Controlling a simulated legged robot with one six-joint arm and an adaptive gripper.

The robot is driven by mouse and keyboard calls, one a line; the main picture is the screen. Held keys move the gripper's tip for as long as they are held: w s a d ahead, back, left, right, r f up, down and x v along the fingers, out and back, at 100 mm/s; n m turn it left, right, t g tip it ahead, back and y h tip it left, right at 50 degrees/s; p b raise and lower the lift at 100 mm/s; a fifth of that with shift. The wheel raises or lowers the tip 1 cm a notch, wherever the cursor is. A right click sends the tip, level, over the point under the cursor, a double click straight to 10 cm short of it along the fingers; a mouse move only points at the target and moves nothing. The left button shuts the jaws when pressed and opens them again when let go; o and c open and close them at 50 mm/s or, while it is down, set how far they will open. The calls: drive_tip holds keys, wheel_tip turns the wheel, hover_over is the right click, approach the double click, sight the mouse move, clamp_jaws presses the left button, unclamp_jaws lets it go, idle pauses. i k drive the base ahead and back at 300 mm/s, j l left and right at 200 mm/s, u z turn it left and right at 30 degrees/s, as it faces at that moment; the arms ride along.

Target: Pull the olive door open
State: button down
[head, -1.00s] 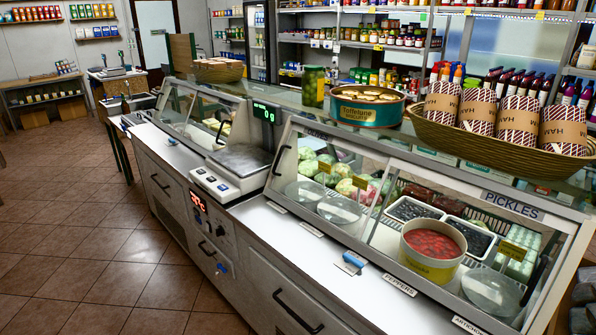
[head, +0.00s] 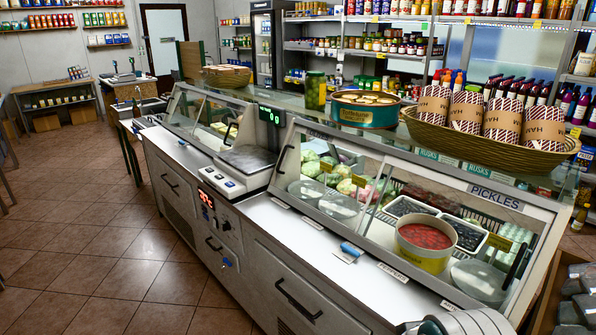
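No door of olive colour shows in the head view, and I can read no olive label. The deli counter's glass case (head: 345,165) has hinged-looking glass fronts with black handles, one on the left panel (head: 281,166) and one on the right panel (head: 516,266). Both fronts appear closed. Behind the right panel stand dark-filled trays (head: 468,234), possibly olives, and a tub of red food (head: 425,243). A grey and black part of my arm shows at the bottom edge, right of centre. My gripper's fingers are not in view.
The white counter ledge (head: 300,232) runs below the glass, with a scale (head: 245,160) and a small blue-handled item (head: 350,251). Grey lower doors with black handles (head: 298,301) face the tiled floor (head: 90,240), which is open at left. A basket (head: 480,141) stands on top.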

sight(372, 154)
drive_tip(key=i+j+z, duration=0.1)
drive_tip(key=j, duration=0.3)
drive_tip(key=i+j+z, duration=0.1)
drive_tip(key=j, duration=0.35)
drive_tip(key=i+j+z, duration=0.1)
drive_tip(key=j, duration=0.3)
drive_tip(key=i+j+z, duration=0.15)
drive_tip(key=j, duration=0.3)
drive_tip(key=i+j+z, duration=0.1)
drive_tip(key=j, duration=0.25)
drive_tip(key=i+j+z, duration=0.15)
drive_tip(key=i+j, duration=0.2)
drive_tip(key=i+j+z, duration=0.1)
drive_tip(key=j, duration=0.3)
drive_tip(key=i+j+z, duration=0.15)
drive_tip(key=j, duration=0.25)
drive_tip(key=i+j, duration=0.15)
drive_tip(key=i, duration=0.15)
drive_tip(key=i+j+z, duration=0.1)
drive_tip(key=i+j, duration=0.05)
drive_tip(key=i, duration=0.1)
